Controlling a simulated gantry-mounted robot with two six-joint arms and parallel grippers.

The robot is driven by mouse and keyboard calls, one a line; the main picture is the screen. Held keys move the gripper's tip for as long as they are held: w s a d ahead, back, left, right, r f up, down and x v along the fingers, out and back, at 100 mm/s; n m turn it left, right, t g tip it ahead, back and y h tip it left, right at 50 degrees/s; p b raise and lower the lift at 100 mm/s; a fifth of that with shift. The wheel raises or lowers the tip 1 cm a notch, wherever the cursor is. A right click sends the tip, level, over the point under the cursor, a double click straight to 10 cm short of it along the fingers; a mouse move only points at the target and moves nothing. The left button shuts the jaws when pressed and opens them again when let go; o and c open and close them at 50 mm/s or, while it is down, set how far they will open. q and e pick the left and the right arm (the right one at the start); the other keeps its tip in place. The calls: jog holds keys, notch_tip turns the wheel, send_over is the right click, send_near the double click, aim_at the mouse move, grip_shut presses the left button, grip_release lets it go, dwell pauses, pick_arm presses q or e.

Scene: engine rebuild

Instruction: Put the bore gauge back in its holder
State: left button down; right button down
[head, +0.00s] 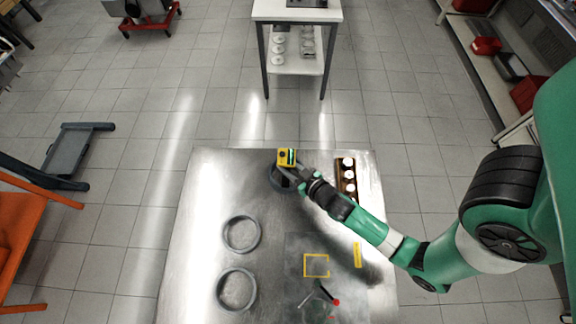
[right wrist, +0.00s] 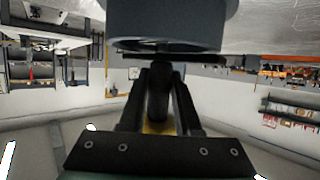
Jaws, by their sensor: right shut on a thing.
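The bore gauge (head: 286,157) has a yellow body with a small dark display and is at the far middle of the metal table. My right gripper (head: 300,180) is shut on it. In the right wrist view the dark gauge stem (right wrist: 158,95) is between the fingers, with a bit of yellow behind it. A dark grey ring (head: 277,180) is beneath or beside the gauge; I cannot tell whether the stem is inside it. A grey cylinder wall (right wrist: 165,22) is close to the fingers in the wrist view. I cannot identify the holder for certain. My left gripper is not in view.
Two grey rings (head: 241,248) lie on the table's left half. A wooden rack (head: 338,180) with white-topped pieces stands at the right. A yellow square outline (head: 316,276) and a yellow strip (head: 357,256) mark the near right. A small red-tipped item (head: 335,301) lies near the front.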

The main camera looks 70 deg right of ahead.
jog(key=shift+f, duration=0.15)
dwell(0.3)
jog(key=c, duration=0.5)
grip_release()
jog(key=shift+f, duration=0.1)
jog(key=shift+s+b, duration=0.15)
jog(key=shift+b, duration=0.15)
jog(key=b+v, duration=0.3)
jog(key=v, duration=0.8)
jog(key=shift+s+r, duration=0.1)
jog(key=shift+r, duration=0.1)
